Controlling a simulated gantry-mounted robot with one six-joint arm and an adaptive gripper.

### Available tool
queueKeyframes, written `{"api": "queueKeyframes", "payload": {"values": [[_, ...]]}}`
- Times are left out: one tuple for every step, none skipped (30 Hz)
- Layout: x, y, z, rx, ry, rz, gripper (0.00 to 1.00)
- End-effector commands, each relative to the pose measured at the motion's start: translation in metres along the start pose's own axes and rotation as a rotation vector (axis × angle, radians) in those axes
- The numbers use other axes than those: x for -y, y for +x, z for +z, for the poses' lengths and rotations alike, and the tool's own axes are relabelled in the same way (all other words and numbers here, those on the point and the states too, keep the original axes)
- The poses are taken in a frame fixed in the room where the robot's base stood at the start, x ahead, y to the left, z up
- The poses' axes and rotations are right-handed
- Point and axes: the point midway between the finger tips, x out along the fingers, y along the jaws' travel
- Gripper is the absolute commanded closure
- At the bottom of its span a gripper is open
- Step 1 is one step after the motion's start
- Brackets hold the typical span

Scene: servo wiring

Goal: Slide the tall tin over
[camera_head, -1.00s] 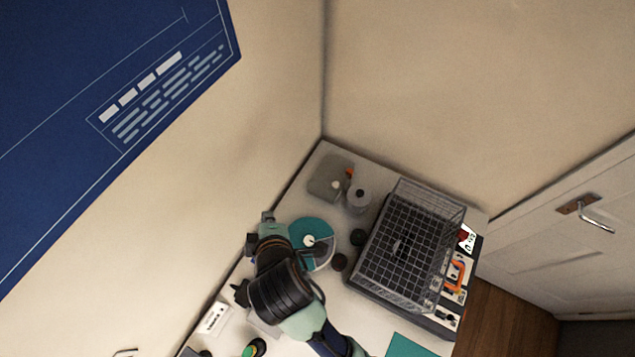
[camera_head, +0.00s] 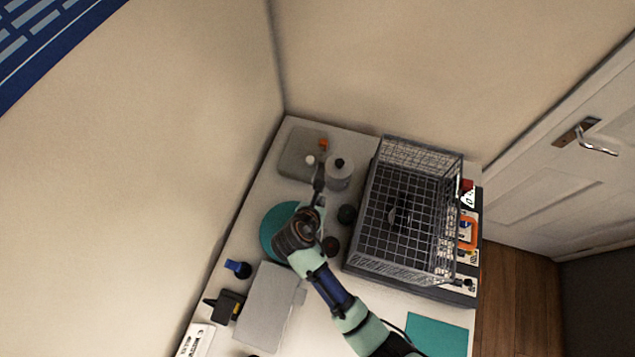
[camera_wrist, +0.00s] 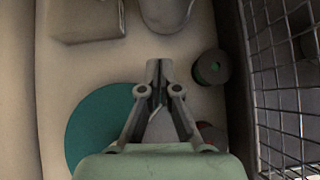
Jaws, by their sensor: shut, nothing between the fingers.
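A grey cylinder with a dark knob on top, which looks like the tall tin (camera_head: 341,176), stands upright near the back corner of the table. Its lower part shows at the top edge of the wrist view (camera_wrist: 168,12). My gripper (camera_head: 319,170) is shut and empty, with its fingertips beside the tin on its left in the head view. In the wrist view the closed fingertips (camera_wrist: 158,68) point toward the tin, with a small gap between them in the picture. I cannot tell whether they touch.
A grey box (camera_head: 299,150) sits left of the tin. A dark spool (camera_head: 347,214) and a wire basket (camera_head: 410,215) stand to the right. A teal disc (camera_head: 272,228) lies under my arm. A grey slab (camera_head: 265,305) and a blue-capped item (camera_head: 238,268) are nearer the front.

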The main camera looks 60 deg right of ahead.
Motion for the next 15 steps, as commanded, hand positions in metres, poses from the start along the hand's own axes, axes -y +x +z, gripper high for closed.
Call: {"api": "queueKeyframes", "payload": {"values": [[0.001, 0.015, -0.002, 0.0, 0.002, -0.003, 1.0], [0.001, 0.021, -0.003, -0.001, 0.001, -0.003, 1.0], [0.001, 0.03, -0.003, 0.0, 0.001, -0.003, 1.0], [0.0, 0.037, -0.002, 0.0, 0.002, -0.002, 1.0], [0.0, 0.043, -0.002, 0.0, 0.001, -0.002, 1.0], [0.001, 0.051, -0.002, 0.0, 0.002, -0.002, 1.0], [0.0, 0.053, 0.004, 0.001, 0.005, -0.001, 1.0], [0.0, 0.056, 0.009, 0.001, 0.005, 0.001, 1.0], [0.0, 0.061, 0.013, 0.001, 0.005, 0.0, 1.0], [0.0, 0.063, 0.016, 0.001, 0.005, 0.0, 1.0], [0.0, 0.066, 0.018, 0.001, 0.004, 0.0, 1.0], [0.0, 0.069, 0.022, 0.001, 0.003, 0.001, 1.0], [0.0, 0.07, 0.023, 0.0, 0.002, 0.001, 1.0], [0.0, 0.071, 0.025, 0.0, 0.002, 0.001, 1.0], [0.0, 0.072, 0.026, 0.0, 0.002, 0.002, 1.0]]}}
